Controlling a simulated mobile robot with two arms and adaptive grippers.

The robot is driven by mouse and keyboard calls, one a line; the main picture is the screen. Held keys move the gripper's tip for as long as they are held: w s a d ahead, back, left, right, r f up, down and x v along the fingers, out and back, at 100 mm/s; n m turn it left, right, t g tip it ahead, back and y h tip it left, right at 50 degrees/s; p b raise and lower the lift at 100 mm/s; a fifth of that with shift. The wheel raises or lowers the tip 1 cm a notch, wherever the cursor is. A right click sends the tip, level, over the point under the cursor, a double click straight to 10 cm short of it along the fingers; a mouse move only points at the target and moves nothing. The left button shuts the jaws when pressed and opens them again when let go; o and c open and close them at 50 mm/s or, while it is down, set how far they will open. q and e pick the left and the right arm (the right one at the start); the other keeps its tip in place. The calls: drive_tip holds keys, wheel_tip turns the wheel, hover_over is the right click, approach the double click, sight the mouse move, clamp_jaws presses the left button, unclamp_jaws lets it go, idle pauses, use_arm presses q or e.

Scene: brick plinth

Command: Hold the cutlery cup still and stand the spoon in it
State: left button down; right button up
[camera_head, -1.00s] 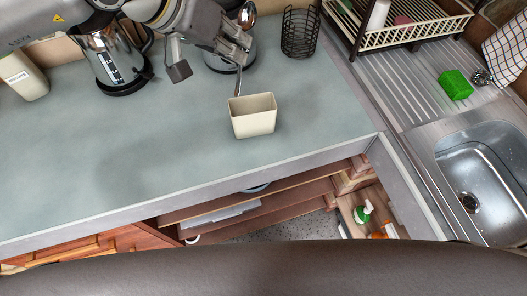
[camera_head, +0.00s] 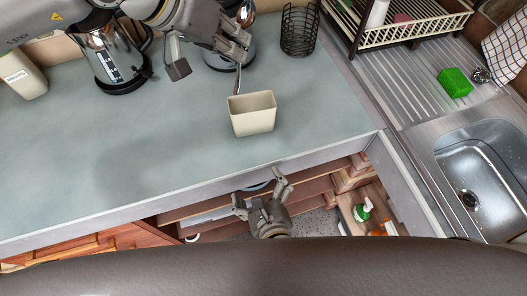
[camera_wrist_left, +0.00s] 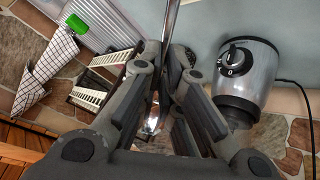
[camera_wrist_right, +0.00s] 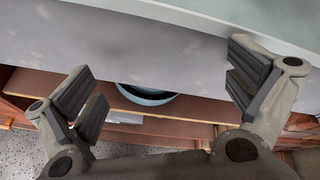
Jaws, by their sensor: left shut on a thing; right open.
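The cream cutlery cup (camera_head: 252,122) stands upright on the grey-green counter, near its front edge. My left gripper (camera_head: 240,52) is above and behind the cup, shut on the metal spoon. The spoon (camera_head: 238,80) is held roughly upright, bowl up, and its handle's lower end reaches the cup's back left rim in the head view. I cannot tell whether that end is inside the cup. The spoon also shows between the fingers in the left wrist view (camera_wrist_left: 171,20). My right gripper (camera_head: 260,190) is open and empty, apart from the cup, in front of the counter edge.
A kettle (camera_head: 108,62) and a canister (camera_head: 20,78) stand at the left. A black wire holder (camera_head: 300,32) stands behind the cup to the right. A dial appliance (camera_wrist_left: 246,75) is near my left gripper. The sink (camera_head: 485,165) lies right. The counter left of the cup is clear.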

sight(255, 127)
wheel_tip(255, 127, up, 13)
drive_tip(key=w+d+m+h, duration=0.1)
drive_tip(key=w+m, duration=0.2)
drive_tip(key=m, duration=0.3)
drive_tip(key=x, duration=1.1)
drive_tip(key=shift+w+d+f, duration=0.1)
drive_tip(key=shift+w, duration=0.2)
drive_tip(key=c, duration=0.6)
use_arm(q)
wheel_tip(255, 127, down, 13)
idle(0.3)
drive_tip(key=c, duration=1.5)
unclamp_jaws()
drive_tip(key=shift+c, duration=0.2)
